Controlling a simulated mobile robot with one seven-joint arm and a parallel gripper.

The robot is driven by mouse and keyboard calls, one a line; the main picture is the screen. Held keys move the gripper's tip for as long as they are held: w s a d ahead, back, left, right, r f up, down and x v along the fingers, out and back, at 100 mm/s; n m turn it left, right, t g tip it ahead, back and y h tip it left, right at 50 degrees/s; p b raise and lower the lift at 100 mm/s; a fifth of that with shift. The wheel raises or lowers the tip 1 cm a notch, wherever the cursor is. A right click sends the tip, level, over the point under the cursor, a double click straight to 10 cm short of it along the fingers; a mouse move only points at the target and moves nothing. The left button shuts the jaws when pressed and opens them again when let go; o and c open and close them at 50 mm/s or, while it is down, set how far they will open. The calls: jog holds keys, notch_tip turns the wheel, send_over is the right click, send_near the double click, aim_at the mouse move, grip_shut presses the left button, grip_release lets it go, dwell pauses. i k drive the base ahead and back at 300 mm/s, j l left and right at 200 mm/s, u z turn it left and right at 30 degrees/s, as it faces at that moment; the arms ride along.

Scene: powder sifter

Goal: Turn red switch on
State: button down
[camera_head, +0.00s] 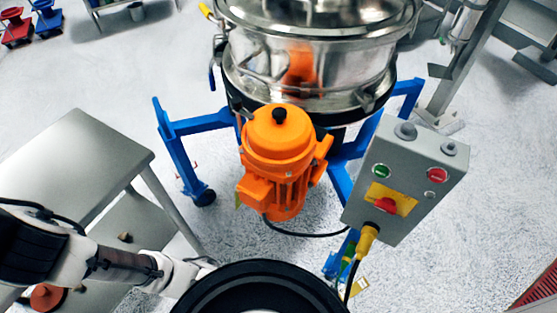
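The grey control box (411,188) stands right of centre, tilted in the picture. On its front a red rotary switch (386,205) sits on a yellow plate (403,192). I cannot tell its exact setting. Above the plate are a green button (381,171) at the left and a red button (437,175) at the right. My arm enters at the lower left and runs toward the bottom middle, well apart from the box. A black round part in the foreground covers its far end. My gripper's fingers do not show.
The steel sifter drum (310,60) with an orange motor (280,150) stands on blue legs (180,160) behind and left of the box. A grey metal table (75,160) is at the left. A yellow cable plug (367,240) hangs below the box.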

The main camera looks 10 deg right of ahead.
aim_at(388, 205)
jog(key=z, duration=1.1)
jog(key=k+l+u, duration=0.2)
jog(key=k+j+u, duration=0.25)
jog(key=k+j, duration=0.5)
